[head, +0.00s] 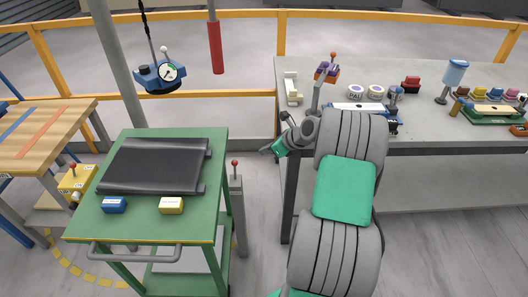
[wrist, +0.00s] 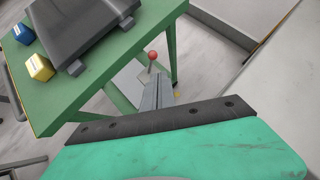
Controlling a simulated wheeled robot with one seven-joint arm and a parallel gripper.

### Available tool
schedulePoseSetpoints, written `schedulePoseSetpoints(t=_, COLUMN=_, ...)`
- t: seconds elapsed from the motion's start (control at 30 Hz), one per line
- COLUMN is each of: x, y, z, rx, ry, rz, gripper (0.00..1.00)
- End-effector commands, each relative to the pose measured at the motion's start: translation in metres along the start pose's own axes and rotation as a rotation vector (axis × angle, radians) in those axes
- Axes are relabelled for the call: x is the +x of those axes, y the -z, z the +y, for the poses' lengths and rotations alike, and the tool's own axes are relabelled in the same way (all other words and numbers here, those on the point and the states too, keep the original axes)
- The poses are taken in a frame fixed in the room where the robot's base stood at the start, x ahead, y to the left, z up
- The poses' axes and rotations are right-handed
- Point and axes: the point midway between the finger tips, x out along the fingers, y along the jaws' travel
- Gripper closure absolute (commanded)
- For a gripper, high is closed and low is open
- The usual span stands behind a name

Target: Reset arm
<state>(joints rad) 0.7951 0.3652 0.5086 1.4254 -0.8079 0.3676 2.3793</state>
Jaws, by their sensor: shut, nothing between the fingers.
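My arm rises on the right of the head view and bends left at its wrist. My gripper (head: 265,151) hangs at its end, just left of the stone slab's near left corner and above the floor. In the wrist view my gripper (wrist: 157,82) shows two grey fingers pressed together with nothing between them. Its dark bolted plate and green body fill the lower part. It touches nothing that I can see. My own arm hides part of the slab's front edge.
A green cart (head: 150,222) with a black tray (head: 155,165), blue block (head: 114,205) and yellow block (head: 172,205) stands left. A grey post with a red knob (head: 235,162) stands between cart and the stone slab (head: 430,140). A blue gauge device (head: 160,75) hangs above.

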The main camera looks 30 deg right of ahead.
Motion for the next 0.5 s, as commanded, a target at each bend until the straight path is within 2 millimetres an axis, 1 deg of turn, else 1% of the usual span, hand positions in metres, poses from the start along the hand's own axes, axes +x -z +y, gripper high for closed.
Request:
schedulePoseSetpoints(t=0.17, x=0.000, y=0.000, z=0.000, rx=0.001, ry=0.001, rz=0.000, gripper=1.00)
schedulePoseSetpoints(t=0.27, x=0.000, y=0.001, z=0.000, rx=-0.109, ry=0.001, rz=0.000, gripper=1.00)
schedulePoseSetpoints(t=0.37, x=0.000, y=0.006, z=0.004, rx=-0.380, ry=-0.022, rz=0.018, gripper=1.00)
schedulePoseSetpoints(t=0.4, x=0.000, y=0.012, z=0.006, rx=-0.521, ry=-0.038, rz=0.036, gripper=1.00)
schedulePoseSetpoints(t=0.47, x=-0.001, y=0.027, z=0.006, rx=-0.737, ry=-0.069, rz=0.079, gripper=1.00)
schedulePoseSetpoints(t=0.5, x=0.000, y=0.044, z=0.011, rx=-0.865, ry=-0.109, rz=0.111, gripper=1.00)
